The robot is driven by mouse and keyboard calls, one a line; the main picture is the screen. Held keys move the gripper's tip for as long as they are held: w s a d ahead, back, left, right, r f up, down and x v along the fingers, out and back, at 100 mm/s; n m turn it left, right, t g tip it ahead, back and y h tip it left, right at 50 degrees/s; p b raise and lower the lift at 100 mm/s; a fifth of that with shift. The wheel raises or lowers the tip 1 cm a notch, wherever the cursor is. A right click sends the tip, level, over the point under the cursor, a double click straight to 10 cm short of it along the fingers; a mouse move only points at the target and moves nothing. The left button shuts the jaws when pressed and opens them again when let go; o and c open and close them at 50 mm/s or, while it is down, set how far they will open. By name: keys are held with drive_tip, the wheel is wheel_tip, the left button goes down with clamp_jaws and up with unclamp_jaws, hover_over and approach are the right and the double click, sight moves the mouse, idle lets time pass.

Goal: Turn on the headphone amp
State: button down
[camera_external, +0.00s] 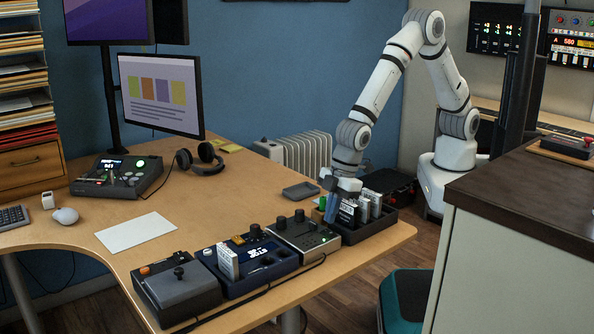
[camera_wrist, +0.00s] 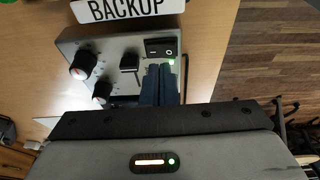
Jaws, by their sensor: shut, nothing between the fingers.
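A silver-grey box (camera_external: 305,236) with two dark knobs, which I take as the headphone amp, sits at the desk's front right edge. In the wrist view, the grey box (camera_wrist: 122,85) has two red-marked knobs, a black toggle and a black rocker switch (camera_wrist: 161,47). A small green light glows beside the rocker's lower right. My gripper (camera_wrist: 160,69) is shut and empty, its dark blue fingertips over the panel just below the rocker. I cannot tell whether they touch it. In the external view my gripper (camera_external: 331,208) points down by the box's far right end.
A black tray (camera_external: 382,228) with upright cards stands right of the box, close to my gripper. A white BACKUP label (camera_wrist: 126,8) shows beside the panel. A dark blue device (camera_external: 247,263) adjoins on the left.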

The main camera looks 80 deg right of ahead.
drive_tip(key=d+r, duration=0.3)
drive_tip(key=r, duration=0.8)
drive_tip(key=shift+s+d+b, duration=0.25)
drive_tip(key=shift+d+b, duration=0.05)
drive_tip(key=shift+b, duration=0.1)
drive_tip(key=s+d+r+m, duration=0.1)
drive_tip(key=d+r, duration=0.2)
drive_tip(key=d, duration=0.4)
drive_tip(key=s+d+r+m+h, duration=0.1)
drive_tip(key=d+r+m, duration=0.1)
drive_tip(key=d, duration=0.5)
drive_tip(key=s+d+r+m, duration=0.1)
drive_tip(key=d+r, duration=0.2)
drive_tip(key=d, duration=0.4)
drive_tip(key=s+d+m+h, duration=0.1)
drive_tip(key=s+d+m, duration=0.4)
drive_tip(key=s+d, duration=0.9)
drive_tip(key=shift+s+d+r, duration=0.15)
drive_tip(key=shift+d+r, duration=0.2)
drive_tip(key=shift+d, duration=0.4)
